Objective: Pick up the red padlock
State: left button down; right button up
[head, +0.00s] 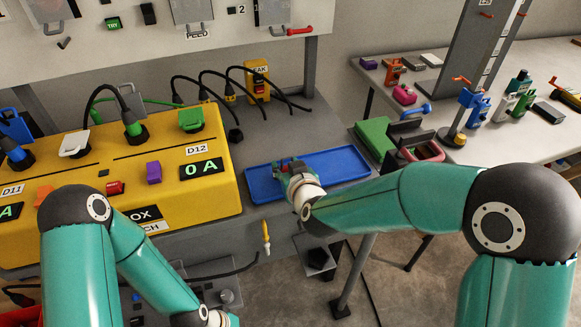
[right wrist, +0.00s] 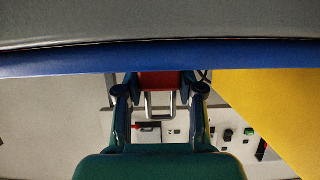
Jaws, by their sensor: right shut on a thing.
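The red padlock (right wrist: 160,79) shows in the right wrist view with its red body at the top and its metal shackle below. My right gripper (right wrist: 160,92) is shut on it, with one finger on each side. In the head view my right gripper (head: 285,167) is at the left part of the blue tray (head: 342,164), and the padlock is mostly hidden there. I cannot tell whether the padlock touches the tray. My left arm is at the bottom left of the head view, and its fingers are out of the picture.
A yellow box (head: 200,168) with plugs, cables and small coloured blocks stands left of the tray. A green box (head: 374,138) and a pink-rimmed container (head: 424,151) stand right of it. A side table at the right holds several padlocks and small objects. The tray's right part is bare.

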aim_at(286, 165)
notch_tip(286, 165, up, 20)
jog(key=p, duration=0.8)
jog(key=shift+f, duration=0.2)
